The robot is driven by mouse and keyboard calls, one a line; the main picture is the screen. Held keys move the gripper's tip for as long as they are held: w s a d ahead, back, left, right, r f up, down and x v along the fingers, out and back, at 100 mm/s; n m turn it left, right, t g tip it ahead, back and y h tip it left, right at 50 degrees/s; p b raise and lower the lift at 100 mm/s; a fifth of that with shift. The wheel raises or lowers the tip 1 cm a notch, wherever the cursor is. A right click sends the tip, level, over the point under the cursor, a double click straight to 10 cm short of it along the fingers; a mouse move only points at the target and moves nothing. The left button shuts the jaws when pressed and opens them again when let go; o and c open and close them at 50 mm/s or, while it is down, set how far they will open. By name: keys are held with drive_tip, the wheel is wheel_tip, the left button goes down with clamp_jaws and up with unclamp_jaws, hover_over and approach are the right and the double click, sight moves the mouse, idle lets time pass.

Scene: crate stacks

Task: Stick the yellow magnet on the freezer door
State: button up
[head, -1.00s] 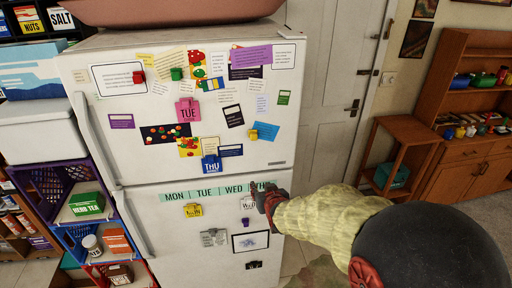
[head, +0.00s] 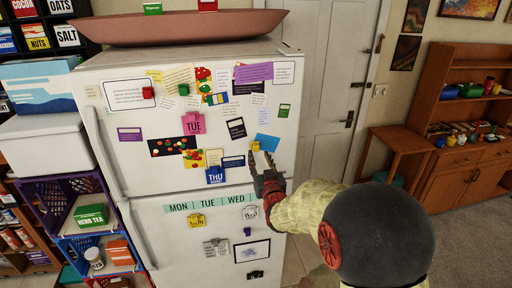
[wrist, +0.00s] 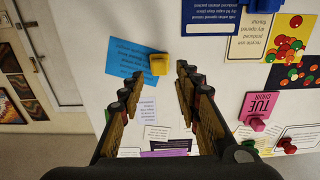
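A yellow magnet (head: 255,146) sits on a blue sheet (head: 267,142) at the right side of the upper door (head: 140,178) of the white fridge. A second yellow magnet (head: 196,220), with a day label, is on the lower door (head: 180,262). The task's word freezer marks neither door visibly.
Papers and other magnets crowd the upper door, including a pink one marked TUE (head: 193,124) and a blue one marked THU (head: 215,175). A green strip of day names (head: 210,203) crosses the lower door. A wooden shelf unit (head: 470,170) stands at right.

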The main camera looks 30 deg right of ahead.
sight(257, 150)
drive_tip(key=b+x, duration=0.1)
drive_tip(key=x, duration=0.2)
drive_tip(key=shift+w+d+f+b, duration=0.1)
drive_tip(key=shift+f+b, duration=0.1)
drive_tip(key=shift+b, duration=0.15)
drive_tip(key=shift+w+d+r+b, duration=0.2)
drive_tip(key=shift+w+b, duration=0.2)
drive_tip(key=shift+w, duration=0.2)
drive_tip(key=c, duration=0.8)
drive_tip(key=shift+b+v, duration=0.9)
drive_tip(key=shift+v, duration=1.65)
